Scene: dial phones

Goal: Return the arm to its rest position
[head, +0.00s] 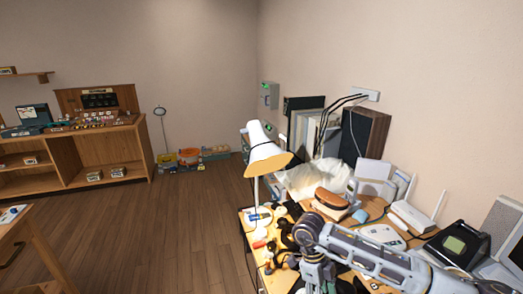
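One of my arms (375,257), grey and jointed, comes in from the lower right and reaches left over the front of the cluttered desk (248,219). It bends at a joint near the desk's left part, and a link runs down toward the bottom edge. I can make out no gripper fingers on it. My other arm does not show.
A white lamp (267,157) stands at the desk's left end. A brown-topped box (332,199), a white phone-like device (381,236), a white router (413,217) and a black device with a green screen (457,245) crowd the desk. Wooden floor (165,235) is clear to the left.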

